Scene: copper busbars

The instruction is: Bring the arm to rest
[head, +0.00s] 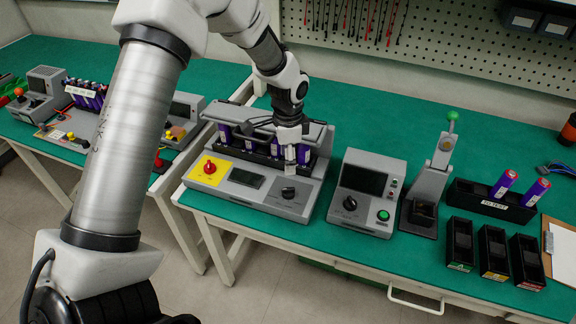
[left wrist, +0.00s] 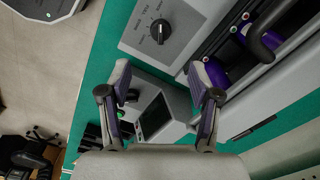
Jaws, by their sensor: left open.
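My left gripper (head: 297,152) is at the end of the arm that comes in from the left. In the head view it hangs over the right part of a grey bench station (head: 262,192) that holds a row of purple cells (head: 225,133). In the left wrist view the two fingers of my left gripper (left wrist: 160,80) stand wide apart with nothing held between them. Purple cells (left wrist: 215,72) show just beyond the right finger. I cannot tell whether a finger touches the station. My right gripper is in neither view.
Right of the station stand a grey box with a screen (head: 364,190), a stand with a green ball (head: 430,180), a black holder (head: 480,202) with two purple cells, and three black bins (head: 493,250). More equipment (head: 45,85) sits on the left bench. A pegboard (head: 450,45) rises behind.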

